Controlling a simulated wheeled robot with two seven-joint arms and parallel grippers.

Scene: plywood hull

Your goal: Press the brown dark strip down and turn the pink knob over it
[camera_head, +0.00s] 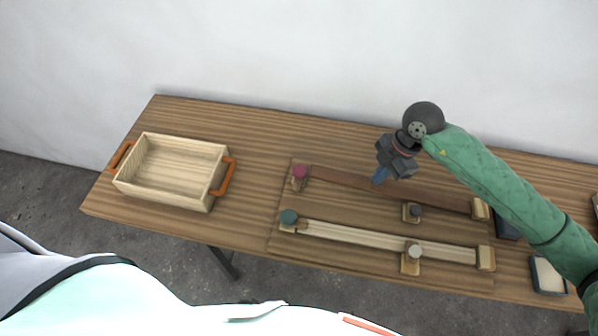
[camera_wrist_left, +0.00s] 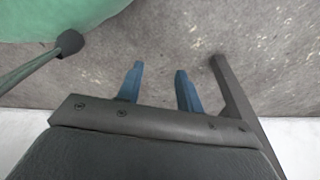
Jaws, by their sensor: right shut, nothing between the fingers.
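The brown dark strip (camera_head: 345,179) lies along the back of a wooden board. Its left end is at the pink knob (camera_head: 300,171), which sits on a small wooden block; its right end is at another block (camera_head: 480,209).
A pale strip (camera_head: 350,235) lies nearer, with a green knob (camera_head: 289,217) at its left end and a white knob (camera_head: 414,251) beside it. A dark knob (camera_head: 416,211) sits between the strips. A wooden tray (camera_head: 163,193) stands left.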

